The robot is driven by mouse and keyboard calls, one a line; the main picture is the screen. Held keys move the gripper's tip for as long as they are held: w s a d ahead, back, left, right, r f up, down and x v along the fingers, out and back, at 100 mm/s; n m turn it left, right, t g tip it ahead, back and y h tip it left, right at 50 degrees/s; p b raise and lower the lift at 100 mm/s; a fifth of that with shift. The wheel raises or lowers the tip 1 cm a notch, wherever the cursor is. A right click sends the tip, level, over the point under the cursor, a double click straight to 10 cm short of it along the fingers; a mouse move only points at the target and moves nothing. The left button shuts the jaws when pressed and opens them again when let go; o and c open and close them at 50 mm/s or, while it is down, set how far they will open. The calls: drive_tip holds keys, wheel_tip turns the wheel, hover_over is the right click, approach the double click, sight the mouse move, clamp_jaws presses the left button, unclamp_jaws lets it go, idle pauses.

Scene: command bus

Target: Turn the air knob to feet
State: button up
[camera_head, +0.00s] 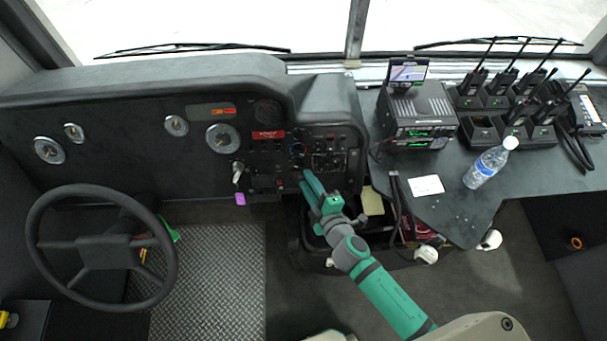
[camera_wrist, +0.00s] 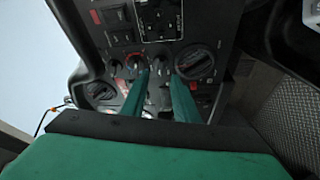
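The dashboard control panel (camera_head: 285,155) holds switches and several round knobs. In the wrist view, a large dark knob (camera_wrist: 196,61) sits just beyond my right fingertip. A knob with a red ring (camera_wrist: 136,62) sits by the left fingertip, and another dark knob (camera_wrist: 100,90) is at the left. I cannot read which one is the air knob or its setting. My gripper (camera_wrist: 161,76) has two green fingers apart with nothing held between them. In the head view, my gripper (camera_head: 309,178) is at the lower part of the panel; contact cannot be told.
A steering wheel (camera_head: 100,247) is at the left. A radio unit (camera_head: 418,112), handheld radios in chargers (camera_head: 510,105), a water bottle (camera_head: 488,164) and a paper (camera_head: 426,185) are on the right counter. Metal floor plate (camera_head: 205,285) lies clear below the dash.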

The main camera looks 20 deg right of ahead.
drive_tip(key=v, duration=0.5)
drive_tip(key=shift+s, duration=0.2)
idle(0.4)
drive_tip(key=s+a+f+m+g, duration=0.1)
drive_tip(key=s+a+m, duration=0.25)
drive_tip(key=s, duration=0.55)
drive_tip(key=s+a+f+m, duration=0.1)
drive_tip(key=s+a+m, duration=0.3)
drive_tip(key=s, duration=0.5)
drive_tip(key=s+a+r+m+t+h, duration=0.1)
drive_tip(key=s+a+r+m, duration=0.5)
drive_tip(key=a, duration=0.3)
drive_tip(key=shift+s+a+r+m, duration=0.25)
drive_tip(key=shift+a+r+m, duration=0.05)
drive_tip(key=shift+r+m, duration=0.3)
